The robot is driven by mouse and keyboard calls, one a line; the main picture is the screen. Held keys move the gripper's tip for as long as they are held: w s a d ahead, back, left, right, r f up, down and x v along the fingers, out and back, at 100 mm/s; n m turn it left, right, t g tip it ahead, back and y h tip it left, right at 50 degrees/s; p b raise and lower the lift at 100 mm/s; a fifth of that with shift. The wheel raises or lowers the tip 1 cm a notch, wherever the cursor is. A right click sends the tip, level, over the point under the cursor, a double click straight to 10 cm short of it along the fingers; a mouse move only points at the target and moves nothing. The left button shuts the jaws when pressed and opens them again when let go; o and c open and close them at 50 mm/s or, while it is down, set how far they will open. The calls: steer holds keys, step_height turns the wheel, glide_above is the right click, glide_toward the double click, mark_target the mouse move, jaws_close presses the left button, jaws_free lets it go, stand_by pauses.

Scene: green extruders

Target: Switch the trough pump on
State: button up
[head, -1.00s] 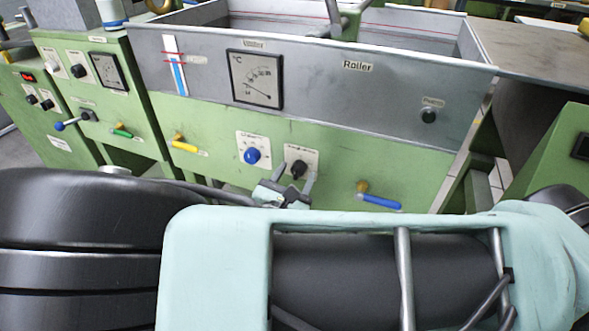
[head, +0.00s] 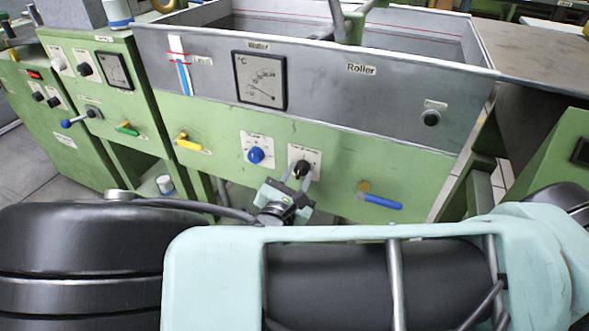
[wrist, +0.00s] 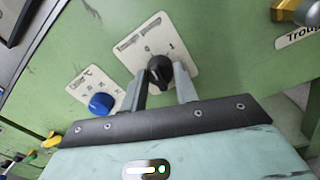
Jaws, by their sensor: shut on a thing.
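The black rotary knob (head: 301,168) sits on a white plate (head: 313,157) on the green front panel, below the grey trough (head: 330,82). The wrist view shows the knob (wrist: 159,72) close, with "0" and "I" marks on its plate (wrist: 142,45). My gripper (wrist: 166,84) is shut on the knob, one grey finger on each side. In the head view my gripper (head: 296,178) reaches the knob from below. The plate's lettering is too small to read, and I cannot tell which mark the knob points to.
A blue knob (head: 256,155) on its own plate sits close to the left. A blue-handled valve (head: 380,201) is to the right, and a yellow-handled valve (head: 188,143) to the left. A green cabinet (head: 553,160) stands at the right.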

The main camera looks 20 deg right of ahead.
steer(key=m+p, duration=0.3)
steer(key=m, duration=0.2)
steer(key=shift+r+m, duration=0.1)
steer(key=shift+m, duration=0.2)
steer(key=shift+m+p, duration=1.35)
steer(key=shift+m, duration=0.95)
steer(key=shift+f+h, duration=0.2)
steer(key=shift+h, duration=0.1)
steer(key=o, duration=1)
steer(key=shift+c, duration=0.2)
steer(key=shift+a, duration=0.15)
